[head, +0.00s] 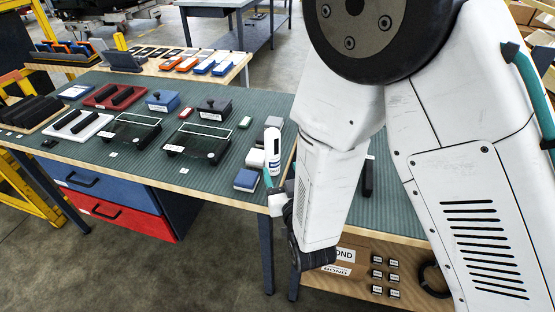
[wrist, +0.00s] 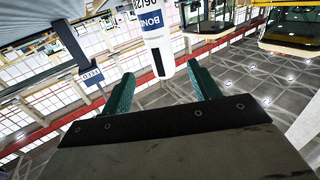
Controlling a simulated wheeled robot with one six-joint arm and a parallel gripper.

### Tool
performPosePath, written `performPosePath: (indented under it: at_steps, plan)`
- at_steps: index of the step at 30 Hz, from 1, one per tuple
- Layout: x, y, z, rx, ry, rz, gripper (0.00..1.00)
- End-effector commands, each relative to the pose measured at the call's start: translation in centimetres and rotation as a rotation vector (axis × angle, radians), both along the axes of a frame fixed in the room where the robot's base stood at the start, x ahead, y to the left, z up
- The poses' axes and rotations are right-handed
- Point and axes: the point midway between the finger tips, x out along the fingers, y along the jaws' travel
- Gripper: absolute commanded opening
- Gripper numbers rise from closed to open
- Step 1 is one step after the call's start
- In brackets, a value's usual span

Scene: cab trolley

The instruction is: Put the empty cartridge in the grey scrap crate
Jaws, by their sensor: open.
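A white cartridge (head: 272,143) with a dark label band shows upright near the right end of the green-topped bench. In the wrist view the cartridge (wrist: 160,40) has BOND lettering and a dark slot, and its near end lies between or just beyond my fingertips. I cannot tell whether it is empty. My gripper (head: 269,179) is partly hidden by my arm in the head view. In the wrist view its two teal fingers (wrist: 160,82) are apart, with visible gaps on both sides of the cartridge. I cannot make out a grey scrap crate in either view.
The green bench (head: 75,160) holds a red tray (head: 92,101), a white tray (head: 98,126), two dark wire-rimmed holders (head: 170,151) and blue boxes (head: 245,181). A blue-and-red drawer unit (head: 110,198) stands below. My arm hides much of the right side.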

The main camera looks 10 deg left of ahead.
Motion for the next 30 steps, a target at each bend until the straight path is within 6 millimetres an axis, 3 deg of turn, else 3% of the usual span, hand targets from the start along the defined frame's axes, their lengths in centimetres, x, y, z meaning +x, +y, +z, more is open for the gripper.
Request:
performPosePath:
  at_steps: [6,17,23,27,30]
  plan:
    - [-2.6,-1.2,0.0,-0.001,0.0,0.0,0.61]
    - [-3.0,-1.6,0.1,0.001,0.004,-0.003,0.61]
    - [0.0,-3.2,1.8,-0.002,0.136,-0.047,0.61]
    - [2.7,-6.1,4.2,-0.018,0.324,-0.085,0.61]
    - [3.5,-8.8,6.1,-0.04,0.459,-0.104,0.61]
